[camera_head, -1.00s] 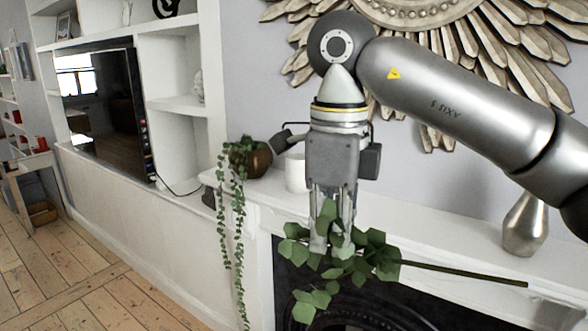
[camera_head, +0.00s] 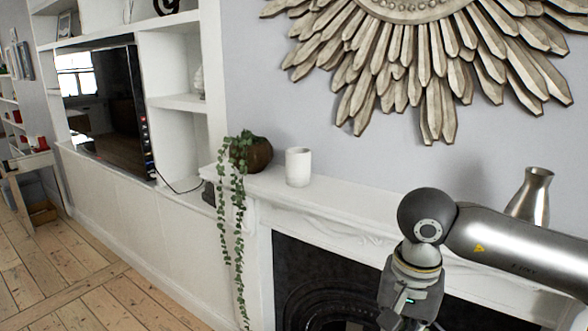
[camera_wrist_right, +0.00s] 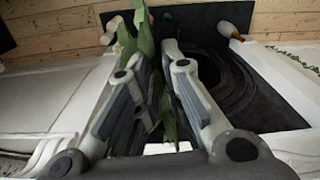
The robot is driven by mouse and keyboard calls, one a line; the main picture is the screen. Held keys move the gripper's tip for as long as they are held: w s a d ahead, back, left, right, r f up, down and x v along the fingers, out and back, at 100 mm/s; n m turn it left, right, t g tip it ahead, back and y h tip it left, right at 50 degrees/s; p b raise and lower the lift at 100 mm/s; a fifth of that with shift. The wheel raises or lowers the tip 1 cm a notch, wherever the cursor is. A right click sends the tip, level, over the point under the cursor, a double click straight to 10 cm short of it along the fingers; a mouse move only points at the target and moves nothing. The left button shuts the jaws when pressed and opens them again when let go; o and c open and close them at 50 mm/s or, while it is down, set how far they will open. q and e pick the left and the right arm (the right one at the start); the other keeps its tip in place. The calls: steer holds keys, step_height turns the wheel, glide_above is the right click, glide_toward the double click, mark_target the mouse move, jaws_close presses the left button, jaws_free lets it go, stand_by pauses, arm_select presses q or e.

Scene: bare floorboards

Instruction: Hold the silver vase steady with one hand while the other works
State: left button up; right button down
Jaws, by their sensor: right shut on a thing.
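The silver vase (camera_head: 532,195) stands upright on the right end of the white mantel, its lower part hidden behind my right arm. My right gripper (camera_head: 408,305) is in front of the mantel at the bottom of the head view, left of and below the vase and apart from it. Its fingertips are cut off there. In the right wrist view my right gripper (camera_wrist_right: 152,62) is shut on a green leafy stem (camera_wrist_right: 146,35), whose leaves show between and beyond the fingers. The rest of the stem is hidden. My left gripper is not in view.
A white cup (camera_head: 298,167) and a trailing plant in a brown pot (camera_head: 259,155) stand on the left of the mantel (camera_head: 345,195). The dark fireplace (camera_head: 310,280) is below. A sunburst ornament (camera_head: 430,70) hangs above. Mid-mantel is clear.

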steer(key=s+d+f+n, duration=0.3)
steer(key=f+n, duration=0.2)
steer(key=f, duration=0.1)
steer(key=shift+s+a, duration=0.1)
steer(key=shift+a, duration=0.05)
stand_by(0.3)
